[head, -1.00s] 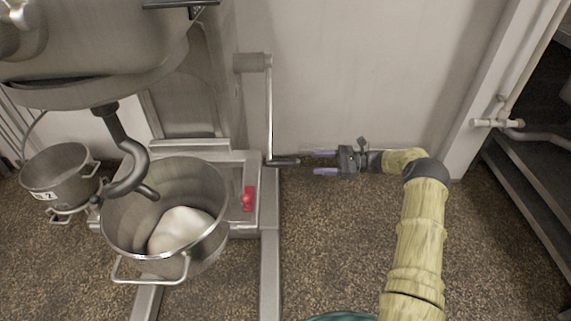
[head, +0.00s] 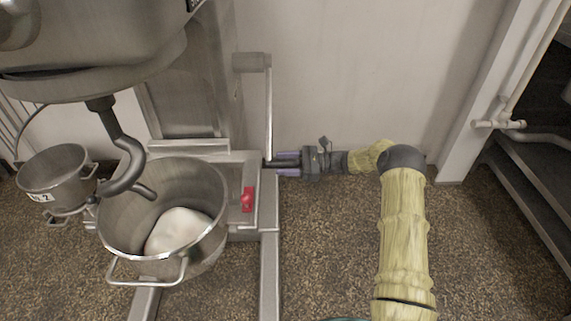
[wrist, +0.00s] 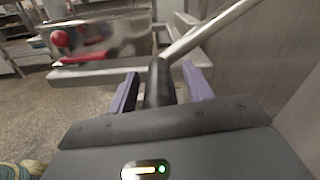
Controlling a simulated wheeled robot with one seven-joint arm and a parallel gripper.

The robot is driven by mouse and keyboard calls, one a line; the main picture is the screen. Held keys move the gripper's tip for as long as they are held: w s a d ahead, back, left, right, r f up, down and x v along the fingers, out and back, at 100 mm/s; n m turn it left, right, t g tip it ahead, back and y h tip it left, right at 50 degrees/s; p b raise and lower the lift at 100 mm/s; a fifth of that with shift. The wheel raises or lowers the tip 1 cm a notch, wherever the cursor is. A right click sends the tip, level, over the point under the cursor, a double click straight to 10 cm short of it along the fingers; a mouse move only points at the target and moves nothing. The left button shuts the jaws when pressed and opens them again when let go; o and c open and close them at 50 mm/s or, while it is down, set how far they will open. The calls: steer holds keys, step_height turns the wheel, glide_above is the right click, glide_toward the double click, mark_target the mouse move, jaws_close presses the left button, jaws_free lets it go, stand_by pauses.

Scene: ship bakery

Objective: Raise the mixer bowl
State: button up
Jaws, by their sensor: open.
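The steel mixer bowl (head: 205,256) sits low in front of the mixer column, with pale dough (head: 178,232) inside. The dark dough hook (head: 129,152) hangs from the mixer head (head: 95,60) and reaches into the bowl's mouth. A crank on the mixer's side has a steel arm (head: 268,110) hanging down and a dark handle (wrist: 157,82) at its lower end. My gripper (head: 287,164) is at the handle, reaching in from the right. In the wrist view its purple fingers (wrist: 160,88) are open, one on each side of the handle, with gaps visible.
A red knob (head: 247,199) is on the mixer base; it also shows in the wrist view (wrist: 60,38). A second steel pot (head: 57,180) stands at the left. A wall is behind the crank. Shelving (head: 545,170) and a white pipe are at the right.

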jaws_close()
steer(key=shift+r, duration=0.1)
